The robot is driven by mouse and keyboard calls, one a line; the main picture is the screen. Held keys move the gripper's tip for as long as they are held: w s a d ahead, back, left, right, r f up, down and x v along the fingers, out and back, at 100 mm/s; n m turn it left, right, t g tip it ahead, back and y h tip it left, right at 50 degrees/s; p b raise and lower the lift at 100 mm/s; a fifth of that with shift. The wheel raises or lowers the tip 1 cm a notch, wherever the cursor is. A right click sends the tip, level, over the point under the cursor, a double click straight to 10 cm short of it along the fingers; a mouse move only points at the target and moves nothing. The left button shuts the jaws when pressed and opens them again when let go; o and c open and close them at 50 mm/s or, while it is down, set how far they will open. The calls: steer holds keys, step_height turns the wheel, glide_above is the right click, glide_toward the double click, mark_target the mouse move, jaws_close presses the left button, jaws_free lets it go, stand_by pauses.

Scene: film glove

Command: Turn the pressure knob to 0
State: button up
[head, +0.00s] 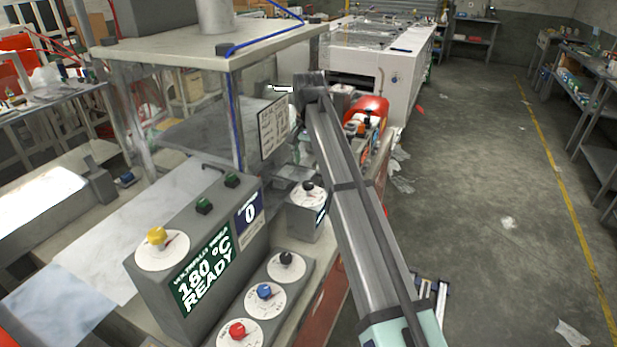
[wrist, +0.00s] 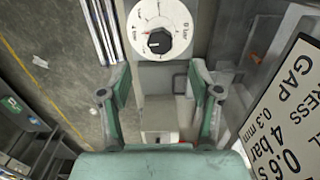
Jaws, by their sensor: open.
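The pressure knob (wrist: 159,42) is black and sits on a round white dial marked "bar" (wrist: 160,25) at the top of the wrist view. A short red mark shows near the dial's edge; the knob's exact setting is too small to read. My gripper (wrist: 158,76) is open and empty. Its two green fingers stand apart, left and right, just below the dial in the picture, and neither visibly touches the knob. In the head view my gripper is hidden behind my arm, and I cannot tell which dial there, if any, is this one.
A settings sign (wrist: 285,120) reading 4 bar stands close on the right; it also shows in the head view (head: 272,127). A grey control box (head: 215,250) and a panel of coloured knobs (head: 265,292) stand left of my arm. Open floor (head: 480,180) lies to the right.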

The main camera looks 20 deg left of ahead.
mark_target(309, 183)
step_height(309, 183, down, 8)
steer(key=shift+r+p, duration=0.25)
steer(key=shift+p, duration=0.6)
steer(key=c, duration=1.1)
